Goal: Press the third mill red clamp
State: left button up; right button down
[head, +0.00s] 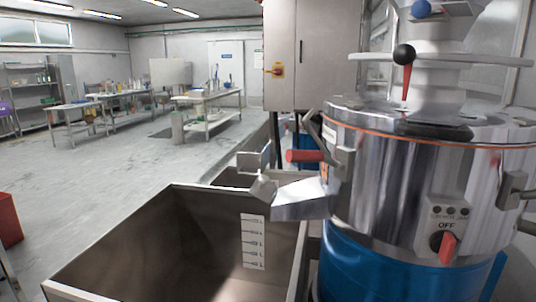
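The mill is a shiny steel drum (385,185) on a blue base (365,270), at the right of the head view. A red clamp handle (303,156) sticks out to the left of the drum near its lid, beside a metal latch bracket (343,162). Another metal clamp bracket (512,186) shows at the drum's right side; no red handle is clearly visible on it. Which clamp counts as the third cannot be told. Neither of my grippers is in view.
A metal spout (300,199) juts from the drum over an open steel bin (150,191). A red lever (406,83) with a black ball stands above the lid. Open floor (120,165) lies at left.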

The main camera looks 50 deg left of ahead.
aim_at(291, 155)
jog(key=l+u, duration=0.1)
jog(key=u, duration=0.9)
jog(key=j, duration=0.3)
jog(key=u, duration=0.05)
